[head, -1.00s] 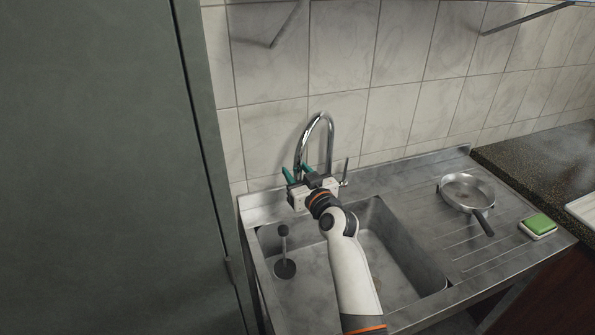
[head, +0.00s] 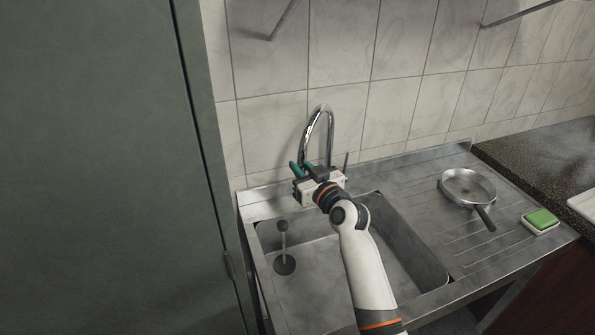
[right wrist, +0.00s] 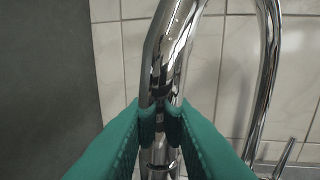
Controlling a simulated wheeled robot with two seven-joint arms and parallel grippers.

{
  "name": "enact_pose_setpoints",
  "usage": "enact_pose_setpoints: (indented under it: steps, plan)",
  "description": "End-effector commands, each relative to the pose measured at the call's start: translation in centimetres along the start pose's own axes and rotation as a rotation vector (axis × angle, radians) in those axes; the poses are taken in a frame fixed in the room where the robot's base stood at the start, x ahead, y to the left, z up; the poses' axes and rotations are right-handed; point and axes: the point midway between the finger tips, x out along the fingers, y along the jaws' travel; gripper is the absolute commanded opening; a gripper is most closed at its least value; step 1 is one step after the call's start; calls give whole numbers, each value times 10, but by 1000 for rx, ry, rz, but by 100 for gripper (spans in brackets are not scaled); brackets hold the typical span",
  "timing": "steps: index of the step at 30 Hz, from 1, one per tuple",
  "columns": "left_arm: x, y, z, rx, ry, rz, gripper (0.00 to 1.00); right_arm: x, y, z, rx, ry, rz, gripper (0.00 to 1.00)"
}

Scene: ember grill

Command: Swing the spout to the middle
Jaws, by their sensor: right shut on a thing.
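The chrome spout (head: 317,116) is a tall curved pipe at the back of the sink, against the tiled wall. Its hanging end sits toward the left of its upright part. My right gripper (head: 303,168) is at the hanging end, with its green fingers shut on the pipe. In the right wrist view, both green fingertips (right wrist: 160,118) press on the spout (right wrist: 172,52) from either side, and the upright pipe stands behind to the right. The tap lever (right wrist: 284,158) shows at the lower right there. My left gripper is in no view.
The steel sink basin (head: 432,274) lies below my right arm, with an upright dark plug (head: 284,240) at its left. A pan (head: 467,186) and a green sponge (head: 540,219) are on the right side. A tall grey panel (head: 100,170) closes off the left.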

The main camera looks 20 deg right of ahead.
Motion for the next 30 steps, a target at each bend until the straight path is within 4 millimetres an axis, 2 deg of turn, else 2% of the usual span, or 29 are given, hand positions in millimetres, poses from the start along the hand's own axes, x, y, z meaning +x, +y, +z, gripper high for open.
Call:
enact_pose_setpoints:
  steps: [1,6,12,15,21,30]
  plan:
    - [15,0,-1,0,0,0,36,-4,-5,-7,-11,-2,21,0]
    - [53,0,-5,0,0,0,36,-20,-18,-12,-16,-1,128,0]
    - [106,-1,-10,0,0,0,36,-41,-40,-13,-14,1,283,0]
    - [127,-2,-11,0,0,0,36,-50,-50,-12,-11,-1,312,0]
    - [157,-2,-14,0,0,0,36,-66,-77,-8,-8,0,307,0]
    - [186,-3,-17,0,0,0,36,-78,-110,-4,-3,-2,306,0]
